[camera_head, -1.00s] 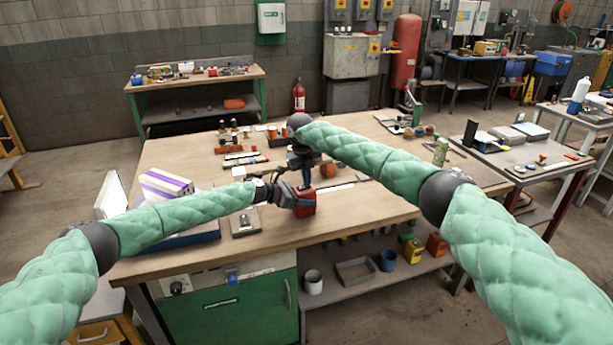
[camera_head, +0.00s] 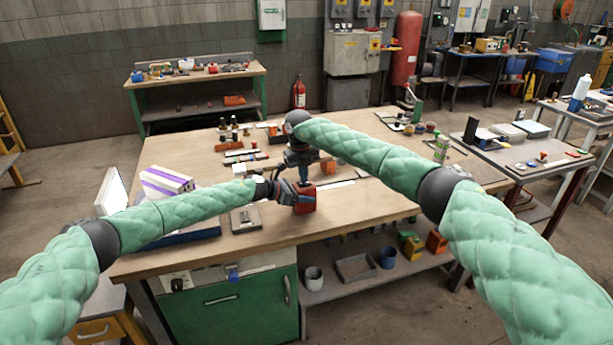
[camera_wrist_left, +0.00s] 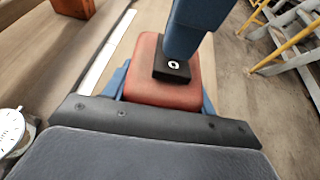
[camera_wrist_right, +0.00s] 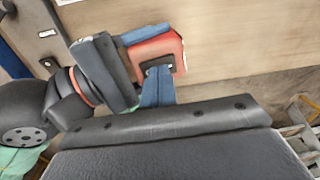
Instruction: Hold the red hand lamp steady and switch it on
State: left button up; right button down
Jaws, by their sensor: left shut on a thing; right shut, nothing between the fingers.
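The red hand lamp (camera_head: 305,203) stands on the wooden workbench near its front edge. My left gripper (camera_head: 291,197) is shut on the lamp from the left, with blue fingers on both sides of it in the left wrist view. The lamp's top (camera_wrist_left: 150,90) carries a black switch plate (camera_wrist_left: 172,68) with a white ring mark. My right gripper (camera_head: 303,179) is above the lamp, pointing down with its fingers shut and empty. In the right wrist view its blue fingertips (camera_wrist_right: 158,72) are over the switch plate on the lamp (camera_wrist_right: 172,50); whether they touch it I cannot tell.
A grey plate with a small fitting (camera_head: 245,219) lies left of the lamp. A white and purple box (camera_head: 167,182) is at the bench's left. Small parts and an orange-brown block (camera_wrist_left: 74,7) lie behind. The bench's right front (camera_head: 375,205) is clear.

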jog(key=shift+r, duration=0.1)
notch_tip(320, 180, up, 14)
jog(key=d, duration=0.1)
jog(key=shift+w+d, duration=0.25)
jog(key=shift+w, duration=0.1)
dwell(0.3)
pick_arm(q)
jog(key=o, duration=1.3)
jog(key=shift+a, duration=0.1)
